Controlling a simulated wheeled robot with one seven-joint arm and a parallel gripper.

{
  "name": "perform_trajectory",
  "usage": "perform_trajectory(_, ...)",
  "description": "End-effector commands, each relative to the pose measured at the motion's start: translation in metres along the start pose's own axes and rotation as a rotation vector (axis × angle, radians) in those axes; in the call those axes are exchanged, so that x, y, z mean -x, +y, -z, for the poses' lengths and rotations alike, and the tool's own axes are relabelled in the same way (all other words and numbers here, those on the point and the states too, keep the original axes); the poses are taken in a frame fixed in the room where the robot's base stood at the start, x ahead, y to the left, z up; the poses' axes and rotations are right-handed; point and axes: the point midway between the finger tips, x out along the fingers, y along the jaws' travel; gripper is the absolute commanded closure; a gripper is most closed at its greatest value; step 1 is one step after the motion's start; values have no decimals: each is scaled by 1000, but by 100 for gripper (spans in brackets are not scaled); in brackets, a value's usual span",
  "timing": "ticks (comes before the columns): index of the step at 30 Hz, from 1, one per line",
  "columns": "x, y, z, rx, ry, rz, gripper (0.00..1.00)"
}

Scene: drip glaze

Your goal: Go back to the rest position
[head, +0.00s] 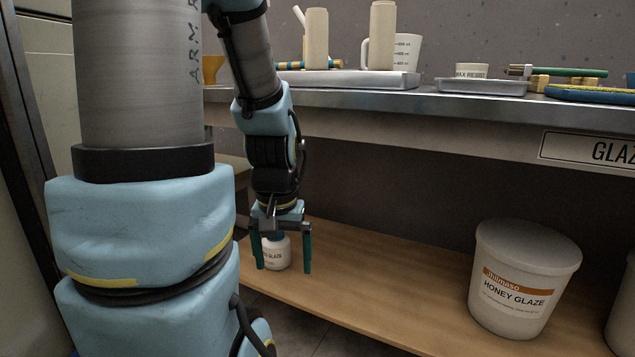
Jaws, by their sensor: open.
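My gripper (281,254) points down over the left end of the wooden lower shelf, its two green fingers apart. A small white glaze jar (276,254) stands upright on that shelf, between or just behind the fingers. Its upper part is partly hidden by the gripper, and its label shows only in part. I cannot tell from this one view whether a finger touches the jar.
The wooden lower shelf (390,299) is clear between the jar and a large honey glaze bucket (522,280). Above is the metal worktop (440,101), whose front edge is near my arm. It holds trays, tall pale bottles (316,40), a measuring jug (405,53) and brushes.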

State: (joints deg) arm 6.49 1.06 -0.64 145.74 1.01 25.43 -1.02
Motion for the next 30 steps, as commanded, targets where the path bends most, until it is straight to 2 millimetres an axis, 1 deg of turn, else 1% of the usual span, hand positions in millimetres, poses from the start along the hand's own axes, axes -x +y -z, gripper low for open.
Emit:
perform_trajectory(1,7,-6,-8,42,0,-11,2)
perform_trajectory(3,19,-3,-2,26,4,-9,2)
perform_trajectory(10,54,-3,4,24,4,-8,2)
perform_trajectory(14,83,-3,8,24,4,-8,2)
perform_trajectory(30,248,-4,30,23,4,-8,2)
